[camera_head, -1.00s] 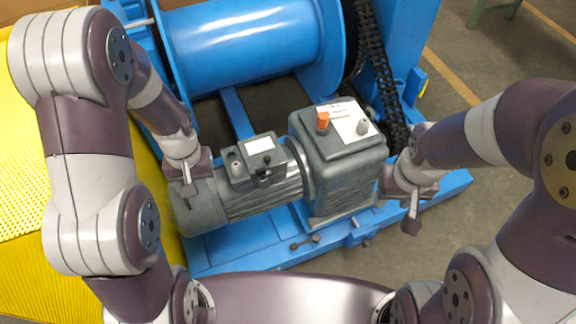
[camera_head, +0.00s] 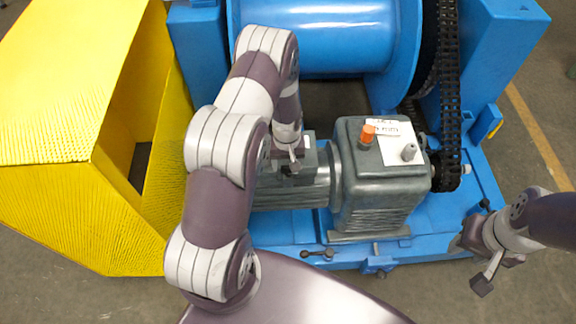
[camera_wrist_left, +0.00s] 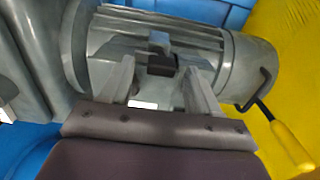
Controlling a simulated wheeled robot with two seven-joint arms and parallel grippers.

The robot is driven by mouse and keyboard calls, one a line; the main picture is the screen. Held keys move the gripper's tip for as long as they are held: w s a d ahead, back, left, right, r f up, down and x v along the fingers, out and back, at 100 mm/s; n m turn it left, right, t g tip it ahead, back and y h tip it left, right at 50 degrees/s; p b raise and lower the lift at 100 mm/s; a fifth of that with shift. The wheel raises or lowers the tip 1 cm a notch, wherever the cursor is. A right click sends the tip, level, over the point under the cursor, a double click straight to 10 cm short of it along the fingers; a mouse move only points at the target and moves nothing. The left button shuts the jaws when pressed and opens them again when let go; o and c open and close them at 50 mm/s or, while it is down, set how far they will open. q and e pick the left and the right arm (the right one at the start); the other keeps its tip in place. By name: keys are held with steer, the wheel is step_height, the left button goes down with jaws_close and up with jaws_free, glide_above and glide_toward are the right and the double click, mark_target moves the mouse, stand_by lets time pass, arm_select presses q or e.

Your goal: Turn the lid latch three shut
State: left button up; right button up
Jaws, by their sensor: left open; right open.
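The grey motor (camera_head: 290,195) carries a terminal box (camera_head: 309,150), mostly hidden behind my left arm. In the left wrist view a small dark latch-like part (camera_wrist_left: 162,66) shows on the box; I cannot tell its number or whether it is turned shut. My left gripper (camera_head: 292,162) is open over the box. In the left wrist view its two fingers (camera_wrist_left: 160,72) stand on either side of the dark part; contact cannot be told. A white label (camera_wrist_left: 143,104) shows between the fingers. My right gripper (camera_head: 472,266) is open and empty, off the right end of the blue base.
The grey gearbox (camera_head: 380,190) stands right of the motor, with an orange cap (camera_head: 368,134). A chain (camera_head: 449,80) and blue drum (camera_head: 315,35) are behind. A yellow guard (camera_head: 110,215) is left. A yellow-handled crank (camera_wrist_left: 290,140) shows beside the motor. Floor at right is clear.

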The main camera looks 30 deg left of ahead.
arm_select(q)
steer(key=shift+s+a+f, duration=0.1)
steer(key=shift+f, duration=0.75)
steer(key=c, duration=1)
steer(key=shift+c, duration=0.2)
